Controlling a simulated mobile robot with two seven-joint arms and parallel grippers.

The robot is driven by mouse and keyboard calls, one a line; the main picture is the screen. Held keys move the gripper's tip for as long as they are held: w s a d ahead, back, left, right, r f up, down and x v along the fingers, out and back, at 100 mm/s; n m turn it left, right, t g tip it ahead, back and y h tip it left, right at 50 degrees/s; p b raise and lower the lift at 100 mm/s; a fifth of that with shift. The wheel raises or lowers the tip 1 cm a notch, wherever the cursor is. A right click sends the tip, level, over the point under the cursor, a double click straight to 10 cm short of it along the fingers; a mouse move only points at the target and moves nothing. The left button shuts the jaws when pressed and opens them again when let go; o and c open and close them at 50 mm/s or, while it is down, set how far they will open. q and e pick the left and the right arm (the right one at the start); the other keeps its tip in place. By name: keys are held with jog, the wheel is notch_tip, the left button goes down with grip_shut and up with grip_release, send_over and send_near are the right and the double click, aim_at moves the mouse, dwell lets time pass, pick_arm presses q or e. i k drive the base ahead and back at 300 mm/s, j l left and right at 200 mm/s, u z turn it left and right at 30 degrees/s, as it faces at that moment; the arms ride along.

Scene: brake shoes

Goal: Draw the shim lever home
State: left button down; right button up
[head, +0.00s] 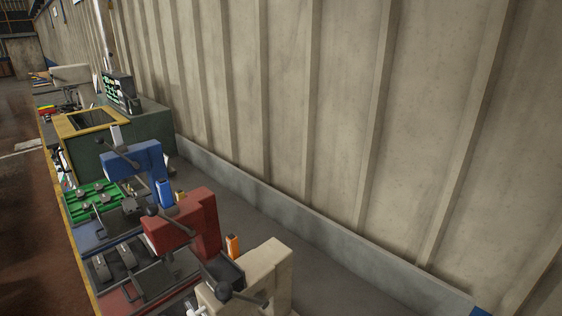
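Three press-like fixtures stand in a row on the bench: a blue one (133,157), a red one (195,222) and a beige one (266,272) nearest me. I cannot tell which of these is the shim lever. The beige fixture's lower part is cut off by the bottom edge. Neither of my grippers shows in the head view.
A green tray (84,206) with grey metal parts lies left of the blue fixture. Grey curved parts lie beside the red fixture. A dark green machine (150,132) with a yellow-rimmed opening stands farther back. A ribbed wall (270,100) borders the bench on the right.

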aim_at(223, 292)
jog(key=i+j+z, duration=0.15)
jog(key=j+z, duration=0.35)
jog(key=j, duration=0.15)
jog(key=i+j+z, duration=0.1)
jog(key=j+z, duration=0.35)
jog(key=j, duration=0.2)
jog(key=j+z, duration=0.5)
jog(key=j, duration=0.15)
jog(key=k+j+z, duration=0.25)
jog(key=j+z, duration=0.25)
jog(key=j, duration=0.15)
